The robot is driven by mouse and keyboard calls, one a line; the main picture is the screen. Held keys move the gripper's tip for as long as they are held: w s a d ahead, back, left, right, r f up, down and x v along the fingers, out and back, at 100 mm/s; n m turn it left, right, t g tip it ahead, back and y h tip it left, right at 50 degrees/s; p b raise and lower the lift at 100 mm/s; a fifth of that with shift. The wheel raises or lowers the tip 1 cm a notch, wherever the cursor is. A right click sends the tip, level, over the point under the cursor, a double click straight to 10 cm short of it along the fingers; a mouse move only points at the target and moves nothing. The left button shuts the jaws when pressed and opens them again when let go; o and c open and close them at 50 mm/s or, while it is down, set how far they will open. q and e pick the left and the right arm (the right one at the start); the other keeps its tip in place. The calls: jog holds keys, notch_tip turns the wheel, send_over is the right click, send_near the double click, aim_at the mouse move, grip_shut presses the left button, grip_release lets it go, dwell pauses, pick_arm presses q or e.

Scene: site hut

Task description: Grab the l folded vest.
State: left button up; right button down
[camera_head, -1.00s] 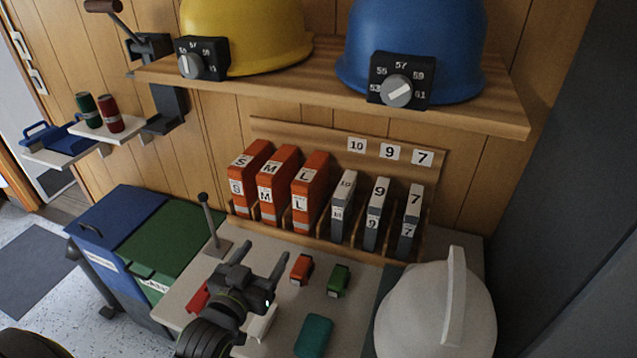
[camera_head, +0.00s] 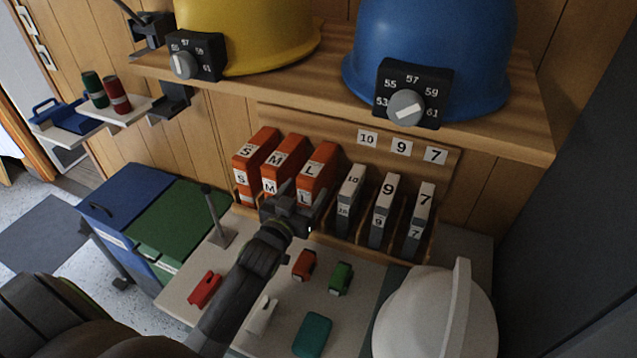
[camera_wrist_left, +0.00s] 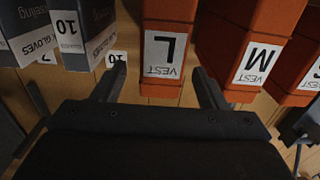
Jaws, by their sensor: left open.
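The L folded vest (camera_head: 320,165) is an orange upright pack with a white L label, third from the left in the wooden rack. In the left wrist view the L vest (camera_wrist_left: 167,55) stands ahead, between the lines of my two fingers. My left gripper (camera_head: 297,192) is open and empty, just in front of the L vest, and hides part of its lower front. In the left wrist view my left gripper (camera_wrist_left: 160,85) has its fingers apart, with the M vest (camera_wrist_left: 255,50) close beside one finger. My right gripper is not in view.
The S vest (camera_head: 255,155) and M vest (camera_head: 283,160) stand left of the L. Glove packs 10 (camera_head: 350,190), 9 (camera_head: 386,205) and 7 (camera_head: 420,215) stand to its right. A white helmet (camera_head: 425,315) sits at front right. A shelf (camera_head: 330,85) with helmets hangs above.

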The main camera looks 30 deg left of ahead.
pick_arm(q)
jog(key=shift+w, duration=0.5)
jog(key=shift+w+a+r+p, duration=0.15)
jog(key=shift+w+p, duration=0.2)
jog(key=shift+w, duration=0.2)
jog(key=w, duration=0.3)
jog(key=shift+w+p, duration=0.1)
jog(key=shift+p, duration=0.3)
jog(key=shift+w+a+f, duration=0.1)
jog(key=shift+w+f, duration=0.1)
jog(key=shift+w, duration=0.3)
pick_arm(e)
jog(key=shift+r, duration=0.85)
pick_arm(q)
jog(key=shift+c, duration=0.5)
grip_shut()
